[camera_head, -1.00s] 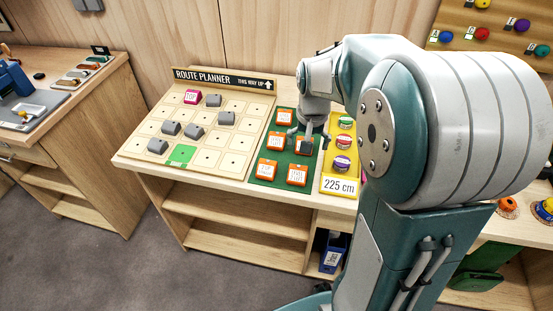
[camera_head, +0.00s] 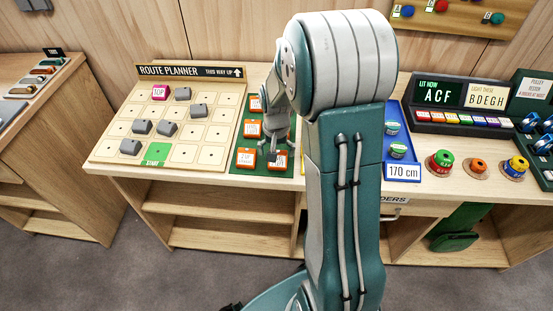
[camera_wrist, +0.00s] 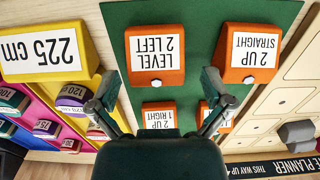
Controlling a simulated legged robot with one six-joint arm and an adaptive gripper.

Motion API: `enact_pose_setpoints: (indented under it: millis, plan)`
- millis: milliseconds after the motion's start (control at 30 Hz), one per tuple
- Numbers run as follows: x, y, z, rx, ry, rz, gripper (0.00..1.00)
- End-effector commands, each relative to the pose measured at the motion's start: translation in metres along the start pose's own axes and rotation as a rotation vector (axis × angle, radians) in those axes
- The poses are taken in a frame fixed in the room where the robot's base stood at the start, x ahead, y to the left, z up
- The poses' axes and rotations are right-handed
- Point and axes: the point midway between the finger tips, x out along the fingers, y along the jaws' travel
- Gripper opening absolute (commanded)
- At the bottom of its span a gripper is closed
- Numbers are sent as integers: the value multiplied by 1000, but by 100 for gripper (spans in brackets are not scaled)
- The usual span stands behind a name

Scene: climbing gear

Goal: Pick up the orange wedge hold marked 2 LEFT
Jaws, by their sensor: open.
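The orange wedge hold marked LEVEL 2 LEFT (camera_wrist: 155,52) sits on the green panel, at the top middle of the wrist view. In the head view that hold (camera_head: 281,162) is at the front right of the panel, partly hidden by my gripper. My gripper (camera_wrist: 158,92) is open and empty. Its fingers are spread to either side, just below the hold in the wrist view and not around it. In the head view my gripper (camera_head: 271,152) hangs over the front of the panel.
The 2 UP STRAIGHT hold (camera_wrist: 249,52) is beside it, and the 2 UP 1 RIGHT hold (camera_wrist: 159,115) lies between my fingers in view. The yellow 225 cm block (camera_wrist: 44,48) stands on the other side. The route planner board (camera_head: 200,133) adjoins the green panel (camera_wrist: 200,20).

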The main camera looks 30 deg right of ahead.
Motion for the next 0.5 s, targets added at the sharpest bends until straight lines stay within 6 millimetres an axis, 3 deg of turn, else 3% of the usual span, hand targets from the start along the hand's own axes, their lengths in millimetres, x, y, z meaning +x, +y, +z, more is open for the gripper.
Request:
enact_pose_setpoints:
  millis: [133,400,500]
  plan:
    - [18,1,0,1,-3,0,100]
    - [20,1,0,1,0,-1,100]
    - [20,1,0,1,0,-1,55]
